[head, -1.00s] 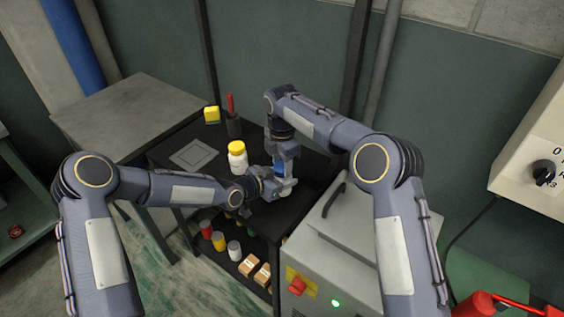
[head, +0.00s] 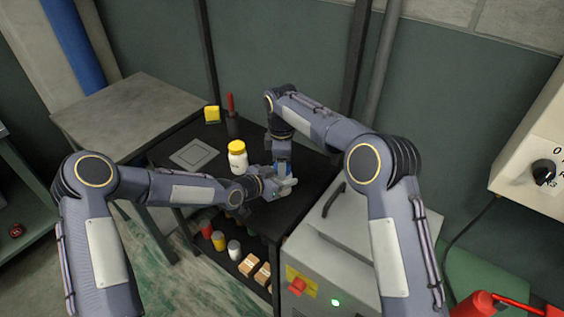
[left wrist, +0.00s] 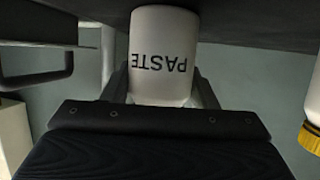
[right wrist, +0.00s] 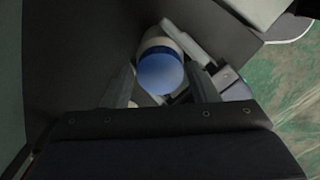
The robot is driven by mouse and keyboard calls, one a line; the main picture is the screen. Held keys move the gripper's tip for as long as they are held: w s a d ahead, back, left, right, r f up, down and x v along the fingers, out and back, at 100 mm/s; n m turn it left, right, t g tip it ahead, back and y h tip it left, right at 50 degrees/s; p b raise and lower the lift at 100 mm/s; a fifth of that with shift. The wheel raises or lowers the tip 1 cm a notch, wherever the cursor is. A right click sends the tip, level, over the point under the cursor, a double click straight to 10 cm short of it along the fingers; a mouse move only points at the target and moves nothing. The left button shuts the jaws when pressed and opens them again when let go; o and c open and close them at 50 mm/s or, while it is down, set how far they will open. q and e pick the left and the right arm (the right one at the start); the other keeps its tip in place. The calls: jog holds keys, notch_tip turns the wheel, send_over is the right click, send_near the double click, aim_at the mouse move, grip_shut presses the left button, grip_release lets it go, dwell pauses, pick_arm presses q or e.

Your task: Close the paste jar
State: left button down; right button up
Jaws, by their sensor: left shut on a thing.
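The white paste jar (left wrist: 165,30) shows its PASTE lettering upside down in the left wrist view. My left gripper (head: 284,187) is shut on the jar's sides, low over the black table. The blue lid (right wrist: 160,74) sits over the top of the jar in the right wrist view; whether it is fully seated I cannot tell. My right gripper (right wrist: 161,82) points down over the lid from above, with its fingers apart on either side and narrow gaps to it. In the head view, the grippers hide most of the jar and lid.
A white bottle with a yellow cap (head: 237,157) stands on the black table, left of the grippers. A grey machine (head: 335,250) stands close on the right. A shelf below holds several jars and boxes.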

jog(key=shift+o, duration=1)
jog(key=shift+r, duration=2.3)
jog(key=shift+c, duration=0.4)
jog(key=n, duration=0.1)
jog(key=r+n, duration=0.1)
jog(key=shift+s+a+n, duration=0.1)
jog(key=shift+a+n, duration=0.2)
jog(key=shift+n, duration=0.1)
jog(key=shift+d+r+n, duration=0.1)
jog(key=shift+r+n, duration=0.7)
jog(key=shift+n, duration=0.4)
jog(key=shift+d+r+n, duration=0.2)
jog(key=shift+r+n, duration=0.25)
jog(key=shift+n, duration=0.25)
